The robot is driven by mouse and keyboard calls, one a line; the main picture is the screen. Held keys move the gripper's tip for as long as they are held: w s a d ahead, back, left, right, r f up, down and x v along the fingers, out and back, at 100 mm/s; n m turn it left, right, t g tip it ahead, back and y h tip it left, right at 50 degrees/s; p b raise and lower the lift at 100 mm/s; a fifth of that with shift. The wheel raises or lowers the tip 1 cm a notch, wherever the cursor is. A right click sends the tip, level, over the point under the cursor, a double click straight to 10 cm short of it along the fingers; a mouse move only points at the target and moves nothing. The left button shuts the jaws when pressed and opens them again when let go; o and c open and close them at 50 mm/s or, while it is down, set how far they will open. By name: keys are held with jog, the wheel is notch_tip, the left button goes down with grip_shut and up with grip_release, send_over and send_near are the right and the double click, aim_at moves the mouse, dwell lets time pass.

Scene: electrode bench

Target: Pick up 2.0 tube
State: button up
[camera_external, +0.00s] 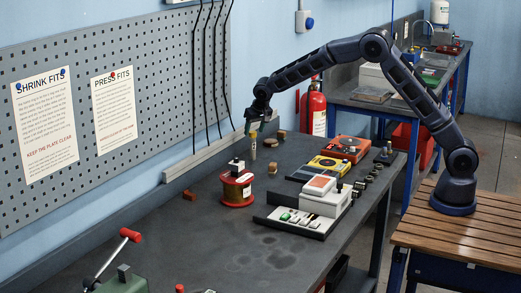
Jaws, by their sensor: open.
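My gripper (253,128) hangs over the back part of the dark workbench (215,245), pointing down, and its jaws are open. A thin upright tan piece (253,148) shows just below the jaws. I cannot tell whether it stands on the bench or touches the fingers. No label reading 2.0 is legible, so I cannot tell which thing is the 2.0 tube. Short tan cylinders stand near the gripper, one (272,168) in front and to the right and one (282,135) behind it.
A red spool (237,190) carries a small black-and-white item. A white device (324,198), a yellow instrument (327,168) and an orange box (347,148) line the right side. A green vise (122,284) stands at front left.

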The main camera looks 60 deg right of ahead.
aim_at(252, 138)
jog(key=shift+x, duration=3.15)
jog(key=c, duration=1.2)
jog(key=shift+r, duration=0.15)
